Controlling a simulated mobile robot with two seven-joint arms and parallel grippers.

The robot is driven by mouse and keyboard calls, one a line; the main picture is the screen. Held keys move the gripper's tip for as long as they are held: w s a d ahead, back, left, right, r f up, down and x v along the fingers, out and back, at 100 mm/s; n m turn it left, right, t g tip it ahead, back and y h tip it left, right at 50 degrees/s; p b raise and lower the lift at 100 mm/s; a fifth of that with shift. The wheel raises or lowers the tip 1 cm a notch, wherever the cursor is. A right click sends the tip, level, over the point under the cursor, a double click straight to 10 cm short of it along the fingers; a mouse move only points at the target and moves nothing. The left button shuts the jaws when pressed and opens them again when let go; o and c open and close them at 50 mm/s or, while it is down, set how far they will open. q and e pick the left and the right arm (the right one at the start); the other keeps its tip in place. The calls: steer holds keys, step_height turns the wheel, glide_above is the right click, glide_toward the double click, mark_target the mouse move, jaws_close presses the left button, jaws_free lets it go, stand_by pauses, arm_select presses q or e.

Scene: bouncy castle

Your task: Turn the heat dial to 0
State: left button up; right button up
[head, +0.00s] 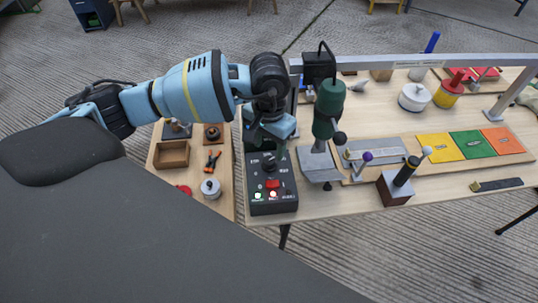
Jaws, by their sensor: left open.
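The dark control box (284,204) stands near the front left of the workbench. On its top face are a round black dial (269,162), a red switch and small lit green and red lights at the front. My left gripper (267,146) points down over the back part of the box, just above or at the dial. It is open. Whether its fingers touch the dial cannot be told, and the number the dial points to is too small to read. My right gripper is not in the picture.
A green heat tool (328,108) on a stand is close to the right of the box. A lower board (226,162) with a wooden tray, orange clamp and small jar lies left. Yellow, green and orange mats (473,144) lie farther right. A metal rail (420,61) spans the bench's back.

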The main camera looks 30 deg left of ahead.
mark_target(269, 160)
arm_select(q)
steer(key=shift+f, duration=2.45)
steer(key=c, duration=1)
